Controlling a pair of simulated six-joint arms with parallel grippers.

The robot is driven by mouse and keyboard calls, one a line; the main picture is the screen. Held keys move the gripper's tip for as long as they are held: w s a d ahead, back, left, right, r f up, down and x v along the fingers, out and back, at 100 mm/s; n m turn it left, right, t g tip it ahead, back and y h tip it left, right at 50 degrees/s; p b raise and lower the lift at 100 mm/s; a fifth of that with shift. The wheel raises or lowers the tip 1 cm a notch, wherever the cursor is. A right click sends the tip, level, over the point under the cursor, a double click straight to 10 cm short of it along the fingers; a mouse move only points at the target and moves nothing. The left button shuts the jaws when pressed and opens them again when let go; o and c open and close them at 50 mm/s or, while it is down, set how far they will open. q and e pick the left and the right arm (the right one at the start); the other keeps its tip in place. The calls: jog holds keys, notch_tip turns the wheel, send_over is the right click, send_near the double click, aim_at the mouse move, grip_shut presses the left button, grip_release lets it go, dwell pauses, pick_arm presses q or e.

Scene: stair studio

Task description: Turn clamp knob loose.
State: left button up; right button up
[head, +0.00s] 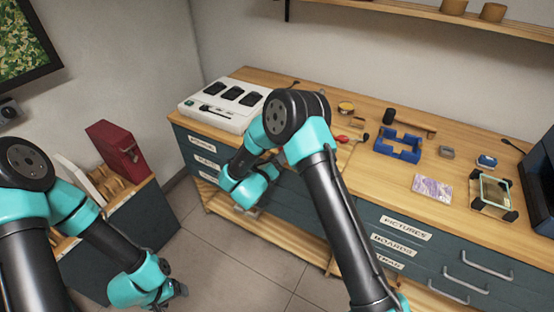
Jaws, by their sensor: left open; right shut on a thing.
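My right gripper (246,209) is low in front of the left drawer column, below the bench top. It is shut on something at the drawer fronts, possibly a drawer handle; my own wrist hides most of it. My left gripper (176,293) is open and empty above the floor at the lower left. A small frame with black corner pieces (492,193) lies on the right of the bench and may be the clamp. A blue open holder (398,146) stands further left. I cannot make out a clamp knob.
The wooden bench (330,175) carries a white case (222,106), a mallet (408,122), red-handled pliers (347,138) and a purple patterned card (432,187). A red box (116,150) stands on the left cabinet. Tiled floor (225,255) is free between the cabinets.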

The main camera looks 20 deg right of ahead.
jog(key=n, duration=0.8)
jog(key=shift+t+y, duration=0.3)
jog(key=shift+t, duration=0.1)
jog(key=n, duration=0.7)
jog(key=shift+a+t+y, duration=0.1)
jog(key=shift+t+y, duration=0.2)
jog(key=shift+y, duration=0.1)
jog(key=n, duration=0.7)
jog(key=shift+w+f+y, duration=0.1)
jog(key=shift+y, duration=0.3)
jog(key=n, duration=0.7)
jog(key=shift+f, duration=0.1)
jog(key=n, duration=0.6)
jog(key=shift+n+g, duration=0.4)
jog(key=n, duration=0.6)
jog(key=shift+g, duration=0.4)
jog(key=n, duration=0.6)
jog(key=shift+n+h, duration=0.3)
jog(key=n, duration=0.5)
jog(key=shift+n+g+h, duration=0.3)
jog(key=shift+n+g, duration=0.1)
